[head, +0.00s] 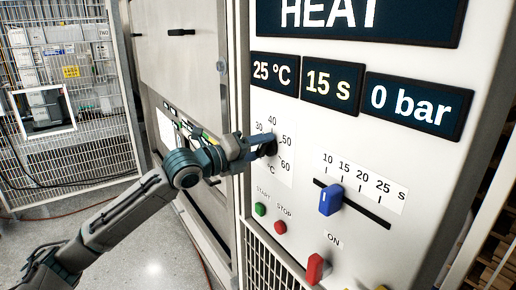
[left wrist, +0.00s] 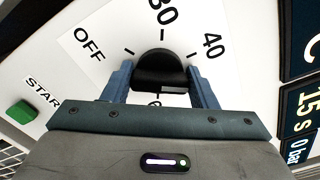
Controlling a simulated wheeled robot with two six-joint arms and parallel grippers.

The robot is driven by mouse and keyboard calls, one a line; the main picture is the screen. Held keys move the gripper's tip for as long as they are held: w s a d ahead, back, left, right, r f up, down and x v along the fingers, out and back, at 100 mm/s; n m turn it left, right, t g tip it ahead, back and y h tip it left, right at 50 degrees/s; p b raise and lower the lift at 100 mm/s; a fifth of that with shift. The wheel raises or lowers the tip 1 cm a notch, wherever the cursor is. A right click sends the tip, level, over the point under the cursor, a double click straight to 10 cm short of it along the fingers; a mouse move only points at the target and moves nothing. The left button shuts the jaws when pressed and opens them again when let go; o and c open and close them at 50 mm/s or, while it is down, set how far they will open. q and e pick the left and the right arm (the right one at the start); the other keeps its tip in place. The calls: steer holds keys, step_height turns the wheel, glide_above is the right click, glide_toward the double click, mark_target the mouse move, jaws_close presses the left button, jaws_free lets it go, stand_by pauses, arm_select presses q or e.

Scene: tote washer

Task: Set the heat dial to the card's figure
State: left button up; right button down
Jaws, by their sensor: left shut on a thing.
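The heat dial (head: 270,148) is a black knob on the white panel, on a scale in °C with 30, 40, 50 and 60 showing. My left gripper (head: 262,145) reaches it from the left and is shut on it. In the left wrist view the knob (left wrist: 160,70) sits between the two blue fingers, with OFF, 30 and 40 around it. I cannot make out a pointer mark on the knob. The temperature display (head: 274,73) reads 25 °C under the HEAT sign (head: 340,14). No card with a readable figure shows. My right gripper is not in view.
Right of the dial is a blue slider (head: 330,199) on a seconds scale. Below are a green START button (head: 260,209), a red STOP button (head: 280,227) and a red ON switch (head: 317,268). Displays read 15 s (head: 332,83) and 0 bar (head: 416,104). Wire fencing (head: 80,150) stands left.

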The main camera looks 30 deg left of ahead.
arm_select(q)
steer(key=m, duration=0.5)
steer(key=shift+r, duration=0.25)
steer(key=shift+m, duration=0.4)
steer(key=o, duration=1)
steer(key=shift+w+d+f, duration=0.1)
steer(key=shift+w, duration=0.05)
